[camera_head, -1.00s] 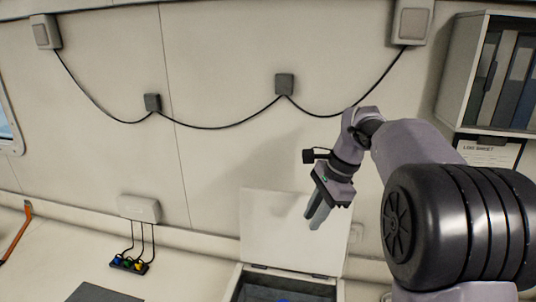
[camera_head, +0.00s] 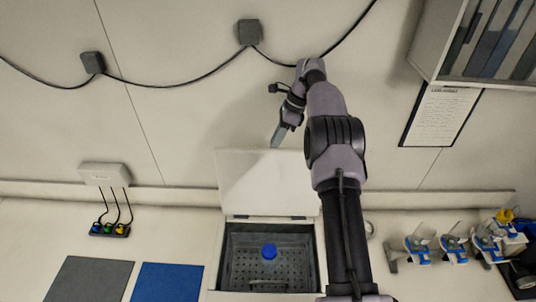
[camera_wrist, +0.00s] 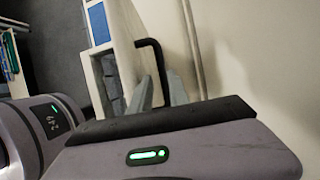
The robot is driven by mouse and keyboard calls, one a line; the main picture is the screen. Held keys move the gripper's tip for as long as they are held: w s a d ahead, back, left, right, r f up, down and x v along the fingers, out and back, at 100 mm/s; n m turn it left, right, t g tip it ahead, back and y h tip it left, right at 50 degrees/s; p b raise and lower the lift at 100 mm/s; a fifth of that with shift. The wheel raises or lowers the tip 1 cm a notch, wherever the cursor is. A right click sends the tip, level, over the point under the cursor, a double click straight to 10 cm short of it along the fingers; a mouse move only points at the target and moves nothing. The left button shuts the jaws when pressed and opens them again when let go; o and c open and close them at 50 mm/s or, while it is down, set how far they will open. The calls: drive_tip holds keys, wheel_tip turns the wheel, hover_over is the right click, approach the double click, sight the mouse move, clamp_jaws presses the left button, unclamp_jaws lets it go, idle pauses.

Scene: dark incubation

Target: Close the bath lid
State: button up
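The bath (camera_head: 222,262) stands open on the counter in the head view. Its white lid (camera_head: 262,185) is raised, standing up at the back near the wall. In the wrist view the two grey fingers (camera_wrist: 158,90) are apart with nothing clearly held. A black bent bar (camera_wrist: 150,46) shows by them, possibly the lid's handle. The bath's grey inside (camera_wrist: 110,82) lies to the left there.
A dark mat (camera_head: 90,280) and a blue mat (camera_head: 167,283) lie left of the bath. Several blue and white tools (camera_head: 455,246) stand at the right. A wall box (camera_head: 105,174) with cables is at the left, a shelf (camera_head: 440,45) at upper right.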

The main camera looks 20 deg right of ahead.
drive_tip(key=shift+x, duration=0.8)
drive_tip(key=shift+s+f, duration=0.1)
drive_tip(key=shift+f, duration=0.1)
drive_tip(key=shift+w+d+f, duration=0.1)
drive_tip(key=shift+w+d, duration=0.2)
drive_tip(key=shift+s+a, duration=0.1)
drive_tip(key=shift+a, duration=0.1)
clamp_jaws()
